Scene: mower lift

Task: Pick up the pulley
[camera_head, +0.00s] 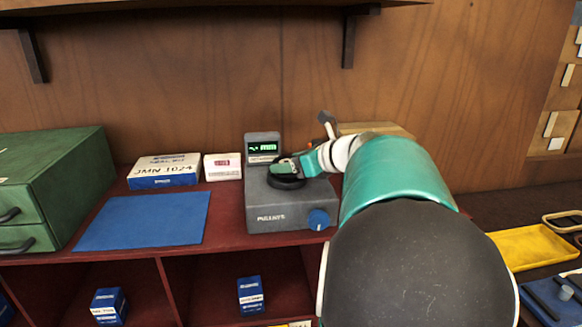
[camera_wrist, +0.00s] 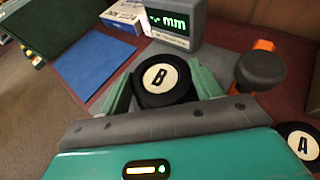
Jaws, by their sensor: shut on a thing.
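A black pulley with a white face marked B (camera_wrist: 158,78) sits between the two green fingers of my gripper (camera_wrist: 163,88) in the wrist view. The fingers are shut on its sides. In the head view the dark disc of the pulley (camera_head: 287,183) is at the top of the grey measuring device (camera_head: 262,212), with my gripper (camera_head: 287,168) over it. I cannot tell whether the pulley rests on the device. A second black pulley marked A (camera_wrist: 303,143) shows at the right edge of the wrist view.
The device has a lit mm display (camera_head: 263,147) and a blue knob (camera_head: 318,219). A blue mat (camera_head: 143,220), a white-and-blue box (camera_head: 164,171), a small white box (camera_head: 222,167) and a green drawer cabinet (camera_head: 60,185) stand to the left. A yellow tray (camera_head: 535,248) lies at the right.

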